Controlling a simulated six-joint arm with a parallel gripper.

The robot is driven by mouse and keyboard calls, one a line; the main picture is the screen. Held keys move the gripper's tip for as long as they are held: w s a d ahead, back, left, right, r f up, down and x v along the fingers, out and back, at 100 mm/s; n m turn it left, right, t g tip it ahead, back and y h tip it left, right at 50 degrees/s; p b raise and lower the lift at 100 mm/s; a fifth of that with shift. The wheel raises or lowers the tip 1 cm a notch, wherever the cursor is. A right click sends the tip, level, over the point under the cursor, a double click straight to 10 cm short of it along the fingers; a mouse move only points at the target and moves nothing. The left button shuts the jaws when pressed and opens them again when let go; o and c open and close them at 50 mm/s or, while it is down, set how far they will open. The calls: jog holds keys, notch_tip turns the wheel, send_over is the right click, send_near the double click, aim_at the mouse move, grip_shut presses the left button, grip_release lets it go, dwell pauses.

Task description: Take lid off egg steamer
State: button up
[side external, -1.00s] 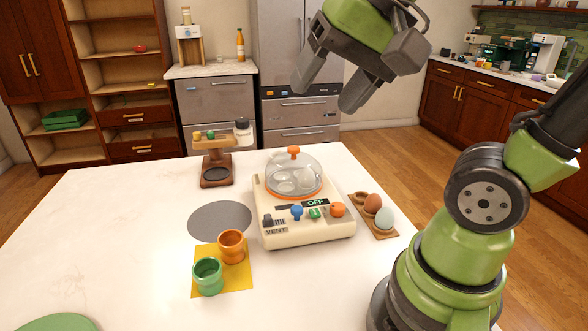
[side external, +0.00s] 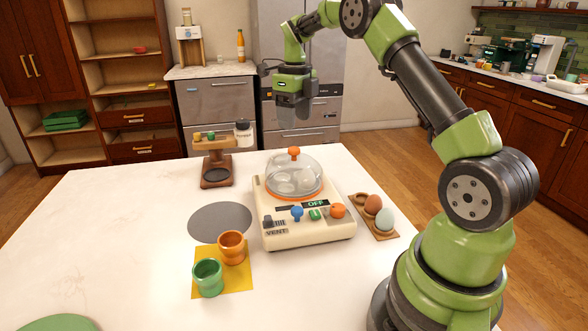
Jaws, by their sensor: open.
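The egg steamer (side external: 310,232) is a cream box on the white table, with several coloured controls and an "OFF" label on its front. Its clear domed lid (side external: 294,174) sits on top, with an orange knob (side external: 294,153) at the peak. Pale rounded shapes show through the lid. My gripper (side external: 293,116) is open and points down, above and apparently behind the lid, apart from it. Nothing shows between its fingers, which are seen nearly edge-on.
An egg holder (side external: 383,233) with a brown and a pale egg stands to the right. A grey disc (side external: 220,222), a yellow mat (side external: 238,282) with orange and green cups, and a wooden stand (side external: 216,172) lie to the left. The table's left front is mostly clear.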

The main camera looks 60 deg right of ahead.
notch_tip(320, 180, down, 9)
jog(key=shift+w+r, duration=0.1)
jog(key=shift+w, duration=0.05)
jog(key=c, duration=1)
notch_tip(320, 180, up, 9)
jog(key=shift+r, duration=0.1)
jog(key=shift+c, duration=0.2)
jog(key=shift+a+r+n, duration=0.25)
jog(key=shift+r+n, duration=0.05)
jog(key=shift+n, duration=0.1)
jog(key=s+a+n, duration=0.3)
jog(key=a+n, duration=0.6)
jog(key=n, duration=0.8)
jog(key=s+a+n, duration=0.2)
jog(key=a+n, duration=0.7)
jog(key=n, duration=0.7)
jog(key=m, duration=3.2)
send_near(294, 148)
jog(key=shift+a+f, duration=0.4)
jog(key=shift+a, duration=0.2)
jog(key=shift+d+r+m, duration=0.15)
jog(key=shift+d+m, duration=0.4)
jog(key=shift+m, duration=0.35)
